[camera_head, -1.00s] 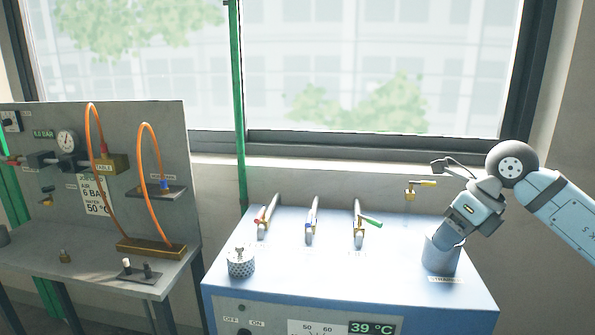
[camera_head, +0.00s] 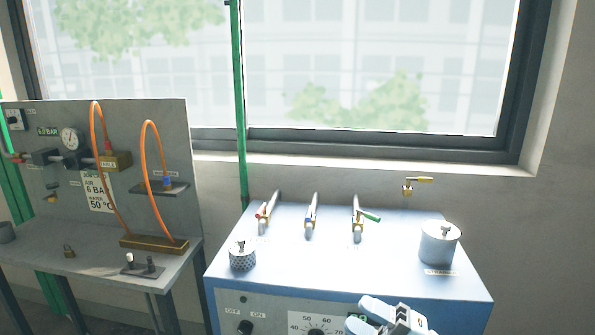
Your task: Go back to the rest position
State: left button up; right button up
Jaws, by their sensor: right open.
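My right gripper (camera_head: 385,318) shows at the bottom edge of the head view, in front of the blue machine's front panel. It is open, and I see nothing between its fingers. Most of my right arm is out of the picture. My left gripper is not in view.
The blue machine (camera_head: 330,262) carries a grey lidded canister (camera_head: 440,243), a small perforated pot (camera_head: 242,257) and three taps with red, blue and green handles. A yellow-handled valve (camera_head: 414,185) is on the wall behind. A grey bench with a panel (camera_head: 150,110) and orange hoses stands left.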

jog(key=s+d+f+m+t+h, duration=0.25)
jog(key=f+m+t+h, duration=0.25)
jog(key=f+m+h, duration=0.45)
jog(key=s+d+f+m+t+h, duration=0.2)
jog(key=d+f+m+t+h, duration=0.15)
jog(key=f+m, duration=0.6)
jog(key=s+d+f+m+g+h, duration=0.2)
jog(key=s+f+m+g+h, duration=0.35)
jog(key=s+f+m, duration=0.6)
pick_arm(q)
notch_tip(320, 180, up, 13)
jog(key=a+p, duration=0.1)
jog(key=p, duration=1.3)
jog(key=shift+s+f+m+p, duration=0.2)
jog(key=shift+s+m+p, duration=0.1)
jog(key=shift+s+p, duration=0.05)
pick_arm(e)
jog(key=s+r+n, duration=0.3)
jog(key=r, duration=0.8)
jog(key=shift+s+d+r+y, duration=0.2)
jog(key=shift+s+r+y, duration=0.05)
jog(key=shift+r+y, duration=0.1)
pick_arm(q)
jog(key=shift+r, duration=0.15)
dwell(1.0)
